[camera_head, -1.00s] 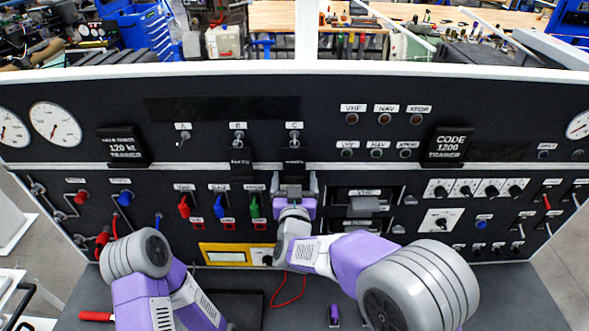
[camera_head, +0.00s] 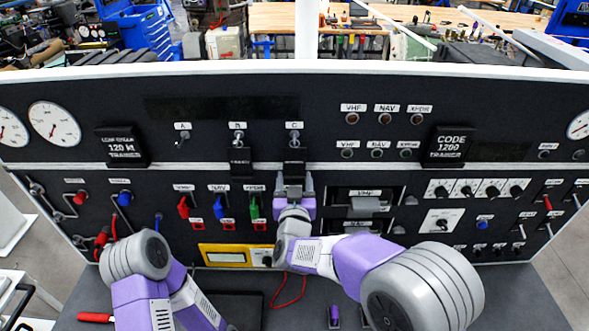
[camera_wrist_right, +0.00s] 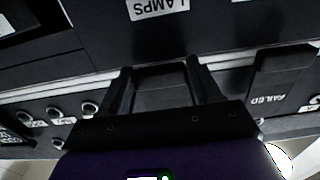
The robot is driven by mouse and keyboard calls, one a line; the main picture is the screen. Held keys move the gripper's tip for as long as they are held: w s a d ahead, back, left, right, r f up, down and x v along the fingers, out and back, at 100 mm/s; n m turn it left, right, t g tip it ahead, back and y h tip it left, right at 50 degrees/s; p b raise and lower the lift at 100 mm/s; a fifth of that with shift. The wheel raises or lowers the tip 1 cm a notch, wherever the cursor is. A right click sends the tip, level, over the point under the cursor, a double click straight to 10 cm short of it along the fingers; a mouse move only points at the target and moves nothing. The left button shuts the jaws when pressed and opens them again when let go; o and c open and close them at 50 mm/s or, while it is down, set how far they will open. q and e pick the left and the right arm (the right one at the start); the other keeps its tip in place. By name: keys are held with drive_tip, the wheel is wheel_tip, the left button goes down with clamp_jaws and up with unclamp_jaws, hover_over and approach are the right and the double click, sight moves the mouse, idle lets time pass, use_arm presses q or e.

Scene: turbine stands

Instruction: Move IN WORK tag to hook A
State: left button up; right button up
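Hooks A (camera_head: 183,136), B (camera_head: 238,136) and C (camera_head: 295,136) are in a row on the black panel. Hook A is bare. A black tag (camera_head: 240,161) hangs below hook B; the right wrist view shows it reading FAILED (camera_wrist_right: 283,85), upside down. Another black tag (camera_head: 294,156) hangs below hook C, its text unreadable, so I cannot confirm it is IN WORK. My right gripper (camera_head: 295,182) is just below it, fingers apart. In the right wrist view the gripper (camera_wrist_right: 162,82) has a finger either side of this dark tag, with slim gaps. My left gripper is out of view.
Red, blue and green switch levers (camera_head: 253,208) stick out left of my right gripper. A protruding grey handle (camera_head: 365,206) is on its right. A white ledge (camera_head: 345,166) crosses the panel beneath the hooks. The panel around hook A is clear.

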clamp_jaws()
drive_tip(key=shift+s, duration=0.25)
drive_tip(key=shift+s, duration=0.1)
drive_tip(key=shift+s, duration=0.35)
drive_tip(key=shift+s, duration=1.35)
